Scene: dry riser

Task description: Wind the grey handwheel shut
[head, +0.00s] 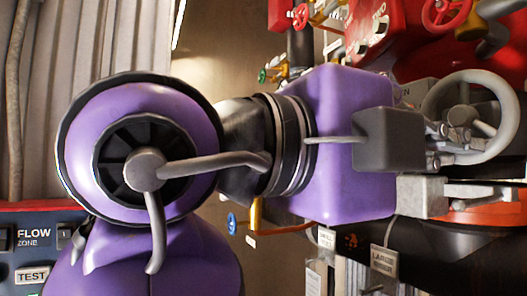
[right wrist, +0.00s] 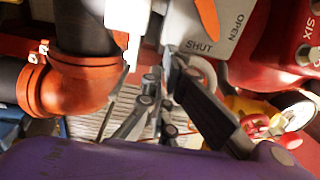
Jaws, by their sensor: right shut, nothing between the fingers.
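The grey handwheel (head: 508,92) is at the right edge of the head view, a round rim with an open middle. My right gripper (head: 463,122) overlaps the wheel's opening and lower left rim in that view. In the right wrist view the gripper (right wrist: 165,100) has its dark fingers together with nothing held. A pale curved piece (right wrist: 208,70), perhaps part of the wheel's rim, shows just behind the fingers. I cannot tell whether the fingers touch the wheel. My own arm and the gripper hide parts around it. My left gripper is not in view.
A plate marked SHUT and OPEN (right wrist: 235,45) with an orange pointer is by the fingers in the right wrist view. An orange pipe elbow (right wrist: 75,90) is at left. Red handwheels (head: 447,12) and red bodies crowd the upper right. A small blue handwheel (head: 232,223) is below my arm.

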